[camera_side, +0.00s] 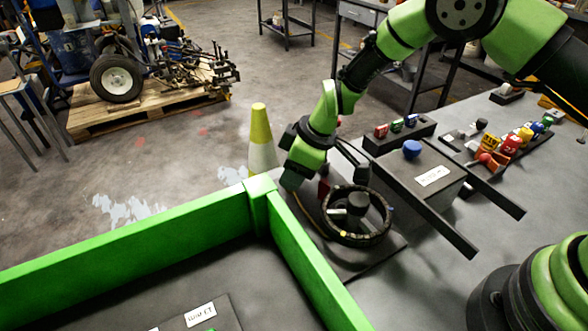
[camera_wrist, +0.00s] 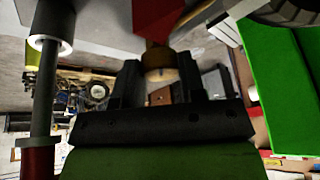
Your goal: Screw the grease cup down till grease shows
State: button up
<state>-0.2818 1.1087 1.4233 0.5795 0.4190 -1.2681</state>
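In the wrist view, a small brass cup (camera_wrist: 158,66), which looks like the grease cup, sits between my gripper's fingers (camera_wrist: 159,76), below a red part (camera_wrist: 155,20). A dark finger stands on each side, and the cup fills the gap, so the gripper looks shut on it. In the side view, my gripper (camera_side: 297,176) reaches down beside the round dark wheel (camera_side: 385,232) on its plate. A bit of red (camera_side: 323,188) shows beside it. The cup is hidden there, and I cannot see any grease.
A green-walled tray (camera_side: 301,262) stands close at the left. A dark box (camera_side: 402,170) with a blue knob (camera_side: 412,149) and two long bars is at the right. Small coloured items (camera_side: 512,143) stand farther back. A yellow-and-white cone (camera_side: 261,135) is on the floor behind.

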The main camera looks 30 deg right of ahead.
jog(key=shift+c, duration=1.4)
jog(key=shift+m+t, duration=0.3)
jog(key=shift+m, duration=0.5)
jog(key=o, duration=0.9)
jog(key=v, duration=1)
jog(key=shift+a, duration=0.2)
